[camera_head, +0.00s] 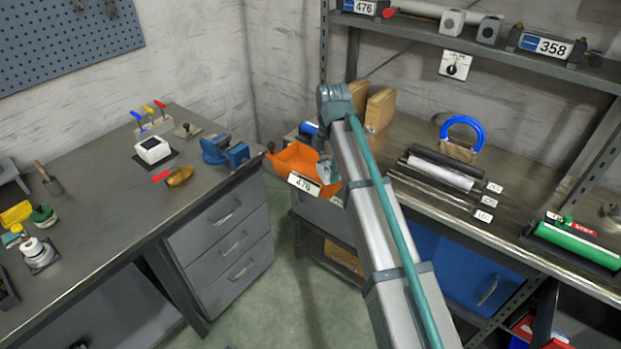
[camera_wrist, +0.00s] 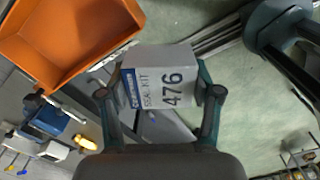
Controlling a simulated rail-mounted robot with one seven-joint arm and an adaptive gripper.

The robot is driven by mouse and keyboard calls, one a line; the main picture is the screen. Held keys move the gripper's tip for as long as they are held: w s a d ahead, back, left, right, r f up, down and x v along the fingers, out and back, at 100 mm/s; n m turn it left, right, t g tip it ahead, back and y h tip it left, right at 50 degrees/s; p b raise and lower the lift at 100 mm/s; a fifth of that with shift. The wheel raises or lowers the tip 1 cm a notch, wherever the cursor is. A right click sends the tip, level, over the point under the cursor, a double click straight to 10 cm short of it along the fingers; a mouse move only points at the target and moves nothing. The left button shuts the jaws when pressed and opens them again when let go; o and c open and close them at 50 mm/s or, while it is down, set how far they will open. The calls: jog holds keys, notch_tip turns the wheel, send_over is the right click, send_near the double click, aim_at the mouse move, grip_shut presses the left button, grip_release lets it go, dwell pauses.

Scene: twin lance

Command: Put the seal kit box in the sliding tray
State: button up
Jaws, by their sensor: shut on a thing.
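The seal kit box (camera_wrist: 160,80) is a white-grey box with a blue patch and the print "SEAL KIT 476". My gripper (camera_wrist: 160,92) is shut on it, one finger at each side, in the wrist view. An orange open-topped tray (camera_wrist: 55,40), which I take for the sliding tray, lies up and left of the box there. Its visible inside looks empty. In the head view the orange tray (camera_head: 296,158) is at the corner between the benches, with a white "476" label in front.
The left bench (camera_head: 95,215) carries a blue vise (camera_head: 225,152), a white device and hand tools. The right bench (camera_head: 405,130) holds brown boxes (camera_head: 379,110), a blue ring and rods. A shelf (camera_head: 480,50) is above it. Green floor (camera_head: 300,300) is open between the benches.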

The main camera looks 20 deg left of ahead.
aim_at(317, 162)
jog(key=a+n, duration=0.2)
jog(key=n, duration=0.1)
jog(key=a+n, duration=0.1)
jog(key=n, duration=0.1)
jog(key=shift+a+r, duration=0.25)
jog(key=shift+a, duration=0.05)
jog(key=shift+n, duration=0.4)
jog(key=w+a+f+p, duration=0.1)
jog(key=w+a+f, duration=0.1)
jog(key=w+f, duration=0.1)
jog(key=w+a+f+p, duration=0.2)
jog(key=w+f, duration=0.1)
jog(key=w, duration=0.2)
jog(key=w+a+f+p, duration=0.1)
jog(key=w+a+f, duration=0.1)
jog(key=w+f, duration=0.1)
jog(key=shift+w+a+f+p, duration=0.1)
jog(key=shift+w+f+p, duration=0.1)
jog(key=shift+w, duration=0.15)
jog(key=shift+w+a+f+p, duration=0.1)
jog(key=shift+w+p, duration=0.1)
jog(key=shift+w, duration=0.15)
jog(key=shift+f+p, duration=0.85)
jog(key=shift+f, duration=0.8)
jog(key=shift+f, duration=0.15)
jog(key=o, duration=1.2)
